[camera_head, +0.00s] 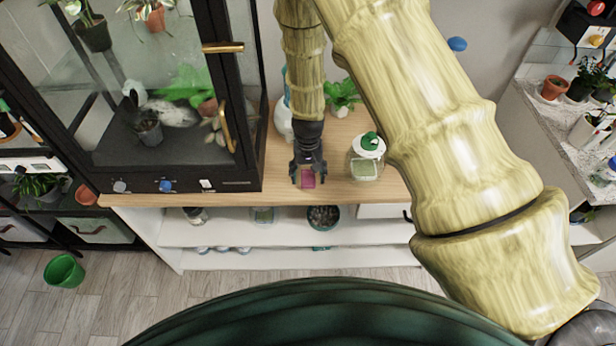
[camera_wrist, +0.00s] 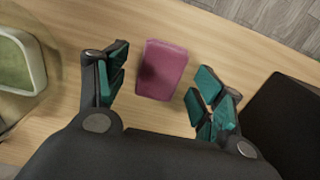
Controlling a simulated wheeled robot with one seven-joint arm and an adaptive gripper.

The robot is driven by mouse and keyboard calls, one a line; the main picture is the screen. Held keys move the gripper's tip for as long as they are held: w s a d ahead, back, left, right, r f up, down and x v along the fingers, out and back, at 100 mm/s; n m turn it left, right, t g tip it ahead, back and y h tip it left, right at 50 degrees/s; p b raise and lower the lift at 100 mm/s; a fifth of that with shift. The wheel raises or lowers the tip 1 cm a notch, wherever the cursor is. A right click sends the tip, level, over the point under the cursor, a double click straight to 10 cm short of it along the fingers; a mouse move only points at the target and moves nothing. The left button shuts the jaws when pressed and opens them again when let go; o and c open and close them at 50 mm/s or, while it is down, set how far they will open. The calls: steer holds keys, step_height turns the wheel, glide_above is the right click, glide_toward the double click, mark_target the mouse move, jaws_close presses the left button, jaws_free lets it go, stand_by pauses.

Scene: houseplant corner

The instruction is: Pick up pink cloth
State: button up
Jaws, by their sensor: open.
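The pink cloth (camera_wrist: 162,70) is a small folded rectangle lying flat on the wooden counter top (camera_wrist: 110,22). It also shows in the head view (camera_head: 308,179), near the counter's front edge and partly hidden by the fingers. My gripper (camera_wrist: 162,88) points down over the counter with its two teal-padded fingers spread. The cloth lies between and slightly beyond the fingertips in the wrist view, with bare wood visible on both sides. My gripper also shows in the head view (camera_head: 308,170), and nothing is held in it.
A glass jar with a green-topped lid (camera_head: 366,157) stands close to the right of my gripper. A black glass cabinet (camera_head: 249,150) stands to the left. A white bottle (camera_head: 283,121) and a potted plant (camera_head: 341,95) are behind. The floor lies beyond the counter's front edge.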

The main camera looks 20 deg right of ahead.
mark_target(308, 176)
steer(key=shift+f, duration=0.15)
steer(key=c, duration=1)
steer(key=shift+r+b, duration=0.55)
steer(key=shift+r, duration=0.25)
steer(key=shift+r+b, duration=0.5)
steer(key=shift+r, duration=0.45)
steer(key=s+a+r+b, duration=0.1)
steer(key=s+a+b, duration=0.3)
steer(key=s+a, duration=0.6)
steer(key=shift+s+a+r, duration=0.25)
steer(key=shift+a+r, duration=0.05)
steer(key=shift+a, duration=0.8)
